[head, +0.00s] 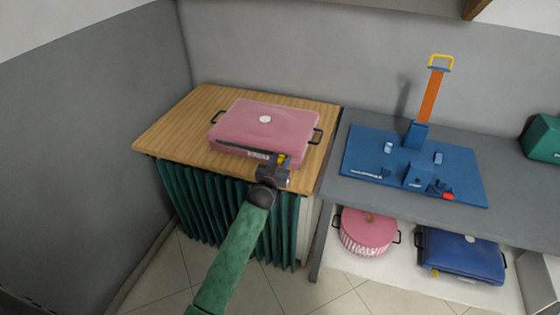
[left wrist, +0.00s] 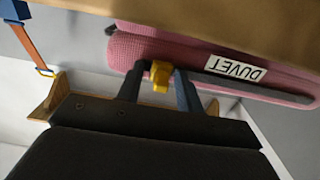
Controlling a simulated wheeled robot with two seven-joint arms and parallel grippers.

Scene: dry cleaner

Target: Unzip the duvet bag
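The pink duvet bag (head: 262,120) lies flat on the wooden table top, with a round white disc on top and a dark handle at each end. Its front side shows in the left wrist view (left wrist: 135,50), with a white DUVET label (left wrist: 237,68) on a dark zip strip (left wrist: 285,95). The yellow zip pull (left wrist: 160,76) is at one end of the strip, the right end in the head view. My left gripper (head: 277,165) is at the bag's front, its two fingers closed in on the yellow pull between them. My right gripper is not in view.
The wooden table (head: 190,120) has a green curtain (head: 215,205) below its front edge. To the right, a grey counter (head: 515,205) bears a blue board (head: 365,160) with an upright orange strip. A round pink bag (head: 368,232) and a blue bag (head: 460,255) sit on the shelf below.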

